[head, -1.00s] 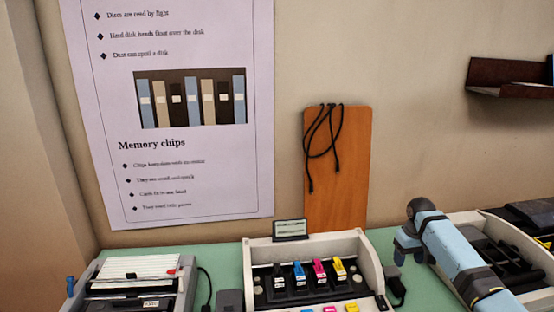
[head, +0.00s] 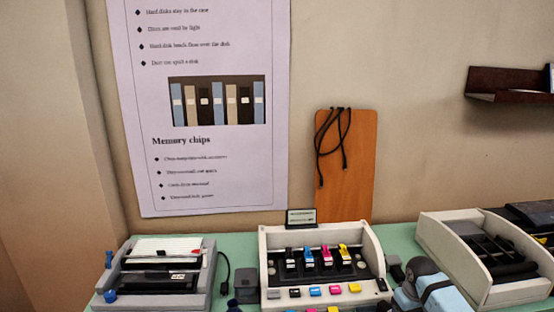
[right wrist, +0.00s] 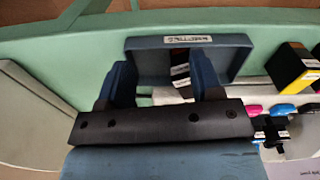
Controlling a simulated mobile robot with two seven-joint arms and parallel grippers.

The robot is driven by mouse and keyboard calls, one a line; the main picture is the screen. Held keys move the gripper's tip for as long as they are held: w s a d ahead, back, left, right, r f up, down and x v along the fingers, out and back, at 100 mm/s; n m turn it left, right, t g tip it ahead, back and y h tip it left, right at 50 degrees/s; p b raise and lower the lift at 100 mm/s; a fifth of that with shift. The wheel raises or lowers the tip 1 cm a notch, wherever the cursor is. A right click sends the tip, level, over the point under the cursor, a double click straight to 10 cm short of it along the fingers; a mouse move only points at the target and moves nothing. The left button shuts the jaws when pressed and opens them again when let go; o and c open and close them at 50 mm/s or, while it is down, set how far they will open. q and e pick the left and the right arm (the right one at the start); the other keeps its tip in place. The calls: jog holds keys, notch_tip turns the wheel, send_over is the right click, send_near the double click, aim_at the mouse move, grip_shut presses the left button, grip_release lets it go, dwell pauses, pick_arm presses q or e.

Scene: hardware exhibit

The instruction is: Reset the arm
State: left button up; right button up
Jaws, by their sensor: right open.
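My right arm (head: 425,285) enters the head view at the bottom right, with its blue link and dark joint low over the table. My right gripper (right wrist: 160,76) shows in the right wrist view with its two dark blue fingers spread apart. A shallow blue-grey tray (right wrist: 228,60) with a white label lies beyond and partly between the fingers. A dark piece with white labels (right wrist: 179,68) shows in the tray between the fingers; I cannot tell that either finger touches it. My left gripper is not in view.
A white printer with colored cartridges (head: 267,262) stands mid-table on the green top (head: 400,238).

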jog(key=s+a+f+n+t, duration=0.15)
jog(key=s+a, duration=0.35)
jog(key=s, duration=0.5)
jog(key=s+a+f+m, duration=0.1)
jog(key=s+a+f, duration=0.25)
jog(key=s, duration=0.75)
jog(key=s+r+t, duration=0.1)
jog(key=s+r, duration=0.2)
jog(key=s, duration=0.3)
jog(key=s+a+r, duration=0.1)
jog(key=s+r, duration=0.2)
jog(key=s, duration=0.4)
jog(key=s+r+t, duration=0.1)
jog(key=s+r, duration=0.3)
jog(key=s, duration=0.2)
pick_arm(q)
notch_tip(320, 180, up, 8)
jog(key=p, duration=0.8)
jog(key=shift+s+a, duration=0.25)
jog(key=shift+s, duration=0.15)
pick_arm(e)
jog(key=w+a+f+t+y, duration=0.3)
jog(key=w+a+f+t, duration=0.2)
jog(key=a+t, duration=0.1)
jog(key=shift+w+a+f+t, duration=0.3)
jog(key=shift+w+f+t, duration=0.05)
jog(key=shift+w+t, duration=0.1)
